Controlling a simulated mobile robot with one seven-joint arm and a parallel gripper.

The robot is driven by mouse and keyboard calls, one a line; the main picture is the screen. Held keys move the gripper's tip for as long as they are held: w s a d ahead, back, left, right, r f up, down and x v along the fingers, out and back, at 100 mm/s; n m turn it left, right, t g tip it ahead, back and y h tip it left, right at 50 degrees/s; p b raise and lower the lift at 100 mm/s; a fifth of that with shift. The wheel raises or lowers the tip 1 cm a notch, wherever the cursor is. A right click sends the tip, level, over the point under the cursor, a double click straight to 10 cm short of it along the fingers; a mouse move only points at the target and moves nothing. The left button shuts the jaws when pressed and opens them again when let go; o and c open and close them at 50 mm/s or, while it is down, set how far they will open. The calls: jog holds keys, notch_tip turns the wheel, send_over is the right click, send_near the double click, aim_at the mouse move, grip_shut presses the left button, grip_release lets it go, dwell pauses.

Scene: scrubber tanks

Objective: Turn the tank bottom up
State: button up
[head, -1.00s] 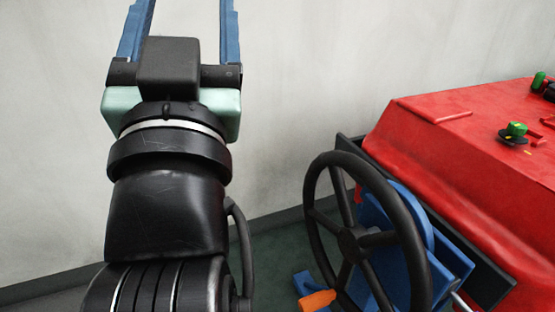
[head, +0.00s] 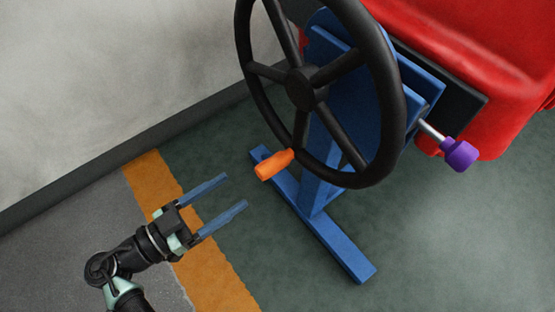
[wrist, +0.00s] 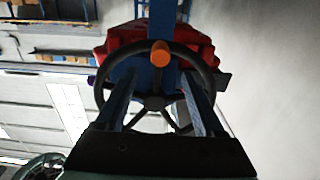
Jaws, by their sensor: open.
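The red tank (head: 470,60) is at the top right of the head view, mounted on a blue stand (head: 340,235) with feet on the floor. A black spoked handwheel (head: 387,110) faces left on the stand. An orange handle (head: 275,164) sticks out from the wheel's lower rim. A purple knob (head: 460,154) on a metal rod juts from the stand's right side. My gripper (head: 226,192) is open and empty, left of and below the orange handle, its fingers pointing towards the stand. In the wrist view the orange handle (wrist: 160,53) shows end-on, beyond and between my fingertips, apart from them.
A pale wall (head: 110,80) with a dark skirting runs along the left. An orange floor stripe (head: 222,280) lies under my gripper. The green floor (head: 440,240) to the right of the stand is clear.

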aim_at(291, 153)
jog(key=b+x, duration=0.2)
jog(key=x, duration=0.9)
jog(key=shift+w+d, duration=0.15)
jog(key=shift+d, duration=0.05)
grip_shut()
dwell(1.0)
